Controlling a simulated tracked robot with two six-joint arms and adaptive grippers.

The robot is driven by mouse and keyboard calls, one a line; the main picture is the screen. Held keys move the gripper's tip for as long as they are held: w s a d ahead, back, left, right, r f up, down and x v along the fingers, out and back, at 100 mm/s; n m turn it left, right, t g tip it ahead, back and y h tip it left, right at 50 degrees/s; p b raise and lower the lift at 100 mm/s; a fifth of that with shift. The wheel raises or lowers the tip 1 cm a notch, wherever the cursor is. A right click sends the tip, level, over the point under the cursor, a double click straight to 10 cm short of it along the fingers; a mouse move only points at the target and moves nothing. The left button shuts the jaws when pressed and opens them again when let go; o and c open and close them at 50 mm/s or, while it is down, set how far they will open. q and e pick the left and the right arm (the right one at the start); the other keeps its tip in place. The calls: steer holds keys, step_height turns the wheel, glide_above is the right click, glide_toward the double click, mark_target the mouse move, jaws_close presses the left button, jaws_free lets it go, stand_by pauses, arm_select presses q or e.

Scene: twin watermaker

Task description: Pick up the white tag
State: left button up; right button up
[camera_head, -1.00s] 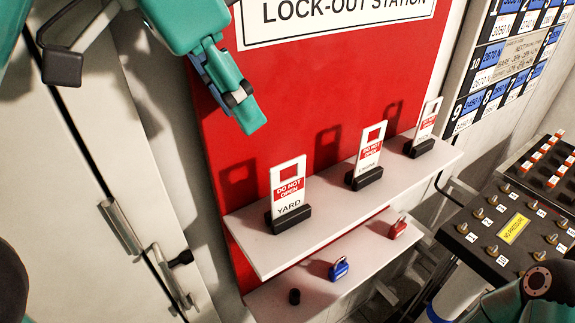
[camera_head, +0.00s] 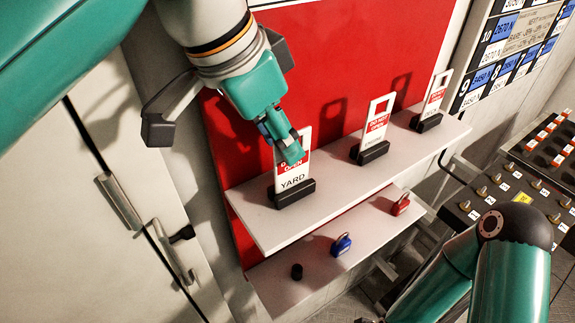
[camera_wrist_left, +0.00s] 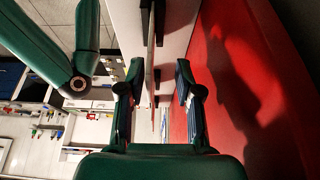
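Three white tags with red bands stand upright in black holders on the upper shelf (camera_head: 262,222). The nearest is the YARD tag (camera_head: 293,181), then a middle tag (camera_head: 377,122) and a far tag (camera_head: 436,94). My left gripper (camera_head: 291,152) is at the YARD tag and covers much of its upper part. In the left wrist view, my left gripper (camera_wrist_left: 158,72) is open, and a tag (camera_wrist_left: 151,45) shows edge-on between its two fingers, with gaps on both sides. My right gripper is out of view.
A red board (camera_head: 345,60) stands close behind the tags. On the lower shelf (camera_head: 318,262) are a blue padlock (camera_head: 341,245), a red padlock (camera_head: 400,205) and a small black piece (camera_head: 297,271). My right arm fills the lower right.

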mark_target(298, 164)
arm_select(q)
steer(key=shift+d+f, duration=0.15)
steer(key=shift+f, duration=0.05)
steer(key=shift+s+f+b, duration=0.1)
steer(key=shift+f+b, duration=0.35)
steer(key=shift+b, duration=0.05)
steer(key=b+x, duration=0.3)
steer(key=shift+s+d+f, duration=0.1)
steer(key=shift+d, duration=0.3)
steer(key=shift+w+d+f+b, duration=0.15)
steer(key=shift+w+f+b, duration=0.05)
steer(key=shift+f+b, duration=0.25)
steer(key=shift+r, duration=0.1)
jaws_close()
